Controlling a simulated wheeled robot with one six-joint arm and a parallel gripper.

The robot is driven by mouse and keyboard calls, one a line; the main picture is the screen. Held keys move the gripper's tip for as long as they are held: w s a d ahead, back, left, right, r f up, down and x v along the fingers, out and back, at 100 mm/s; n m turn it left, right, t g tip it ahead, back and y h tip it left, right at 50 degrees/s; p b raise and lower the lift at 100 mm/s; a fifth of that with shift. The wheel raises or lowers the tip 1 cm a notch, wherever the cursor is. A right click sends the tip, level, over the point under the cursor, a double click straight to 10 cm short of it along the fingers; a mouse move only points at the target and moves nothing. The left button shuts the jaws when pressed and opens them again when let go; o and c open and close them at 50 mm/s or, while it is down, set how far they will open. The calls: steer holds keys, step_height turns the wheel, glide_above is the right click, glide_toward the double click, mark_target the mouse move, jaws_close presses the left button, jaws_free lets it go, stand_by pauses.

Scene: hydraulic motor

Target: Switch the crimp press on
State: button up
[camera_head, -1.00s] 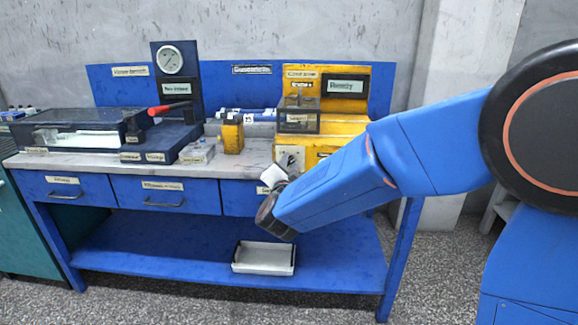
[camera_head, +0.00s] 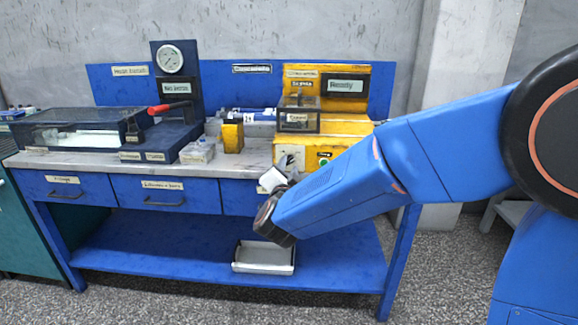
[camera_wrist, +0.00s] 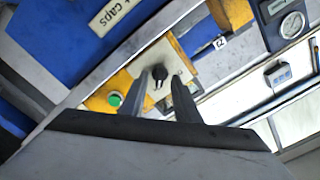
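The yellow crimp press (camera_head: 350,123) stands at the right end of the bench, with a clear guard box (camera_head: 299,121) on it. Its front has a pale plate (camera_head: 290,157) and a green button (camera_head: 324,160). In the wrist view, a black rotary knob (camera_wrist: 160,72) sits on a pale plate, with the green button (camera_wrist: 115,99) to its lower left. My gripper (camera_wrist: 160,80) is open, its two fingers apart. The knob shows between the fingertips; I cannot tell whether they touch it. In the head view my gripper (camera_head: 272,180) is partly hidden by my wrist.
The blue bench (camera_head: 335,255) has drawers and a lower shelf holding a white tray (camera_head: 264,268). A gauge post (camera_head: 176,80), a red-handled lever (camera_head: 168,107), a yellow block (camera_head: 232,136) and a clear box (camera_head: 197,152) stand left of the press.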

steer(key=s, duration=1.5)
steer(key=shift+a, duration=0.25)
steer(key=d+n+g+y, duration=0.5)
steer(key=d+n+y, duration=0.15)
steer(key=d, duration=0.25)
steer(key=s+d+f+n+g+h, duration=0.1)
steer(key=s+d+f+g+h, duration=0.2)
steer(key=s+d, duration=0.8)
steer(key=s+d+f+n+g+h, duration=0.2)
steer(key=s+d+f+g, duration=0.3)
steer(key=s+d, duration=0.6)
steer(key=shift+s+d+f+h, duration=0.2)
steer(key=shift+d+f+h, duration=0.25)
steer(key=shift+d, duration=0.55)
